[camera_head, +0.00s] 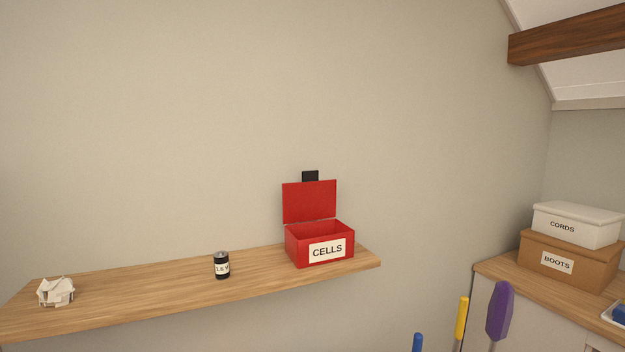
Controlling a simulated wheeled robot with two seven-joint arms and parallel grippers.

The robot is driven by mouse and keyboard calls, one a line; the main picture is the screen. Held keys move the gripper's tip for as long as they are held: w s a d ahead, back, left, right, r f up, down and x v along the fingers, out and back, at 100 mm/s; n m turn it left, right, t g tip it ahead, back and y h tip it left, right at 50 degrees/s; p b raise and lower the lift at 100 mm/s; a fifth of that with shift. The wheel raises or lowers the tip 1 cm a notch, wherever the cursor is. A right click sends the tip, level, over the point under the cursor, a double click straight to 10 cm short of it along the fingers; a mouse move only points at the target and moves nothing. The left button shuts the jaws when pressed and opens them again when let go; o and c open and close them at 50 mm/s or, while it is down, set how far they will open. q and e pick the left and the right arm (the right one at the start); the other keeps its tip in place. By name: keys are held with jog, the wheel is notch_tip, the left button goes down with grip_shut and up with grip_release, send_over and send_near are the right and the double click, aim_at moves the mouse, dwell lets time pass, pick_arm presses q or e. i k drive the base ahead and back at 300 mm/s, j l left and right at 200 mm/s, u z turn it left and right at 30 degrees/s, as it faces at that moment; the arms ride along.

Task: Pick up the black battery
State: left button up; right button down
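The black battery (222,257) stands upright on the wooden shelf (150,283), near its middle. It has a pale label band with partly visible dark lettering. To its right, a red box (291,247) labelled CELLS stands on the shelf with its lid (309,202) raised against the wall. What lies deep inside the box is hidden. Neither of my grippers is in view.
A crumpled white paper-like lump (56,292) lies at the shelf's left. At the right, a white CORDS box (580,227) sits on a brown BOOTS box (570,264) on a counter. Blue, yellow and purple (499,312) upright handles stand in front.

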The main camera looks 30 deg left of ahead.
aim_at(221, 258)
jog(key=u, duration=1.6)
